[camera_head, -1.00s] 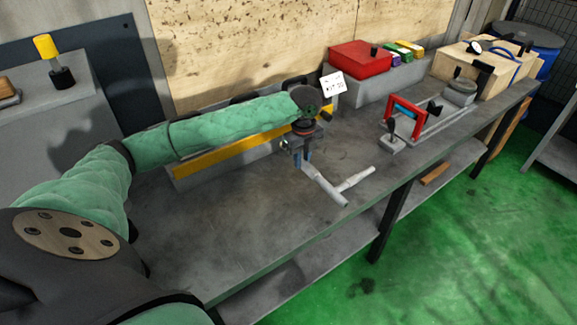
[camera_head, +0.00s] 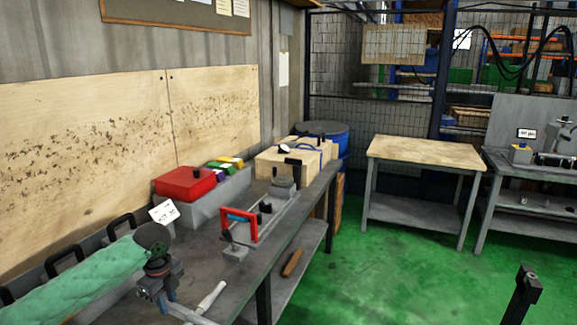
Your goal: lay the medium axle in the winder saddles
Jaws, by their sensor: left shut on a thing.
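My left gripper (camera_head: 165,302) is at the lower left, above the near part of the long workbench. It is shut on a light grey metal axle (camera_head: 188,314), which runs down to the right and out at the bottom edge. A second pale rod (camera_head: 212,296) shows beside the axle's far side; I cannot tell whether the two are joined. Winder saddles cannot be made out with certainty. A machine (camera_head: 560,140) stands on the right-hand bench, its details too small to read.
The long workbench (camera_head: 225,272) holds a red-framed fixture (camera_head: 240,216), a red box (camera_head: 185,184) and wooden crates (camera_head: 290,156). A wood-topped table (camera_head: 425,150) stands beyond open green floor (camera_head: 375,265).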

